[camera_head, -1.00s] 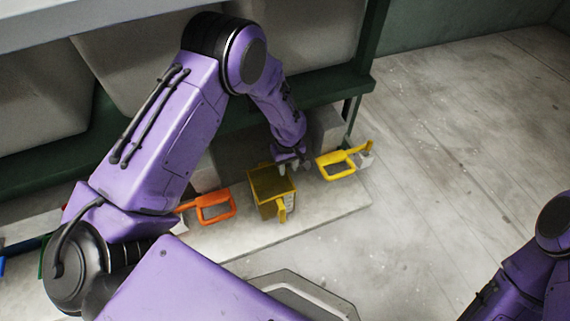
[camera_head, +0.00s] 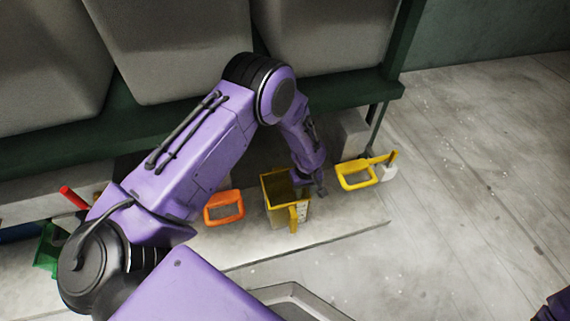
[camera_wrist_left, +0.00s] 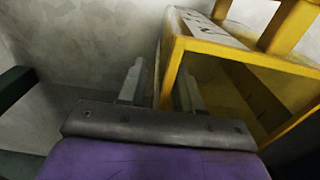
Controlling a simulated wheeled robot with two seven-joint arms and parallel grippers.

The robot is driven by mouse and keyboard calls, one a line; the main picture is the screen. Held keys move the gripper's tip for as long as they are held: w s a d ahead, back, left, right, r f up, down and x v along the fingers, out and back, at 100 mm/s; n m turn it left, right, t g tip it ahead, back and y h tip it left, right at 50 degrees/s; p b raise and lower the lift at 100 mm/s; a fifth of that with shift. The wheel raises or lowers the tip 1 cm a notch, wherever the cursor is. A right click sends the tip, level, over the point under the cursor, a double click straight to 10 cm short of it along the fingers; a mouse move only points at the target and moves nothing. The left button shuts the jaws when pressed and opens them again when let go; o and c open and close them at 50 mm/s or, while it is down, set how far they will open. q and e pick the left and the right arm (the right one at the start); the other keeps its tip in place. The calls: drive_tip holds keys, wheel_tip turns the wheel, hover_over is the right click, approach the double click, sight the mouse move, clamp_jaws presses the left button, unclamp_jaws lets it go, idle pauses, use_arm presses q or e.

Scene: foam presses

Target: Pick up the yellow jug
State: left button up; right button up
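The yellow jug (camera_head: 301,215) stands upright on the pale slab in the head view, its yellow handle facing the front. It also shows large at the right in the left wrist view (camera_wrist_left: 240,55). My left gripper (camera_head: 314,191) is at the jug's back right side. In the left wrist view my left gripper (camera_wrist_left: 162,88) has its fingers apart, with a jug wall edge between them; one finger is outside and the other appears inside the jug. Whether either finger touches the wall is unclear. My right gripper is out of view.
A green object (camera_head: 47,250) and a red handle (camera_head: 73,197) are at far left. A dark green frame (camera_head: 330,98) with grey bins stands behind.

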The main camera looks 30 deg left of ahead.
use_arm(q)
clamp_jaws()
idle(1.3)
